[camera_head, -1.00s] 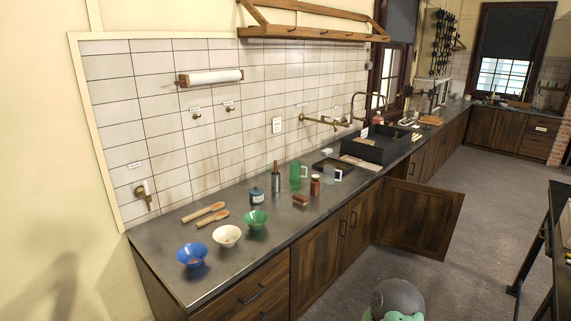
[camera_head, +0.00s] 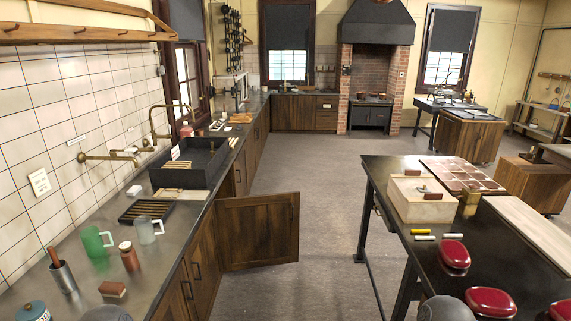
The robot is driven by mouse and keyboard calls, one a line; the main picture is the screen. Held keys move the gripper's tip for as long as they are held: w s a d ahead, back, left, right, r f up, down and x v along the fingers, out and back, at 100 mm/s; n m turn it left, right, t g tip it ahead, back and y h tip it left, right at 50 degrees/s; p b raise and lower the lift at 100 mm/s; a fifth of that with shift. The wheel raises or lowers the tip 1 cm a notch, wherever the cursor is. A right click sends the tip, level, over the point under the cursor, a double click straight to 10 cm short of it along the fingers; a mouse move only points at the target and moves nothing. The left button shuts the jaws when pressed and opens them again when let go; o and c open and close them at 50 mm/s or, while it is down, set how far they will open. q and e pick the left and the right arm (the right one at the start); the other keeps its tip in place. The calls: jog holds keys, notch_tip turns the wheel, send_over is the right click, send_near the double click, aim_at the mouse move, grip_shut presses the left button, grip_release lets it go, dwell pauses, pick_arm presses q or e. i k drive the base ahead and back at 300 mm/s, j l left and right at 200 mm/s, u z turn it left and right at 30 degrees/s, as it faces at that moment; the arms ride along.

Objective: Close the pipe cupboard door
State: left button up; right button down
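The pipe cupboard door (camera_head: 258,232) is a dark brown wooden panel under the counter, near the black sink (camera_head: 190,163). It stands wide open, swung out from the counter front into the aisle. Its free edge points right, and the broad panel faces me. A narrow dark gap shows behind the door along the counter front; the cupboard's inside is mostly hidden. Neither of my grippers is in view. Rounded grey parts, apparently of my own arms, show at the bottom edge.
The left counter (camera_head: 160,262) holds a green mug (camera_head: 95,242), a clear mug (camera_head: 148,230), a brown jar (camera_head: 129,257) and a black rack (camera_head: 146,210). A dark table (camera_head: 400,225) stands right. Grey floor (camera_head: 325,200) between them is clear.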

aim_at(255, 231)
jog(key=i+l+u, duration=0.2)
jog(key=i+l, duration=0.25)
jog(key=i, duration=0.35)
jog(key=i+l+u, duration=0.25)
jog(key=i+l, duration=0.35)
jog(key=i, duration=0.15)
jog(key=i+l+u, duration=0.1)
jog(key=i, duration=0.35)
jog(key=i+l+u, duration=0.15)
jog(key=i+l, duration=0.15)
jog(key=i, duration=0.15)
jog(key=i+l+u, duration=0.1)
jog(key=i+l, duration=0.15)
jog(key=i, duration=0.2)
jog(key=i+l+u, duration=0.1)
jog(key=i+l, duration=0.2)
jog(key=i, duration=0.15)
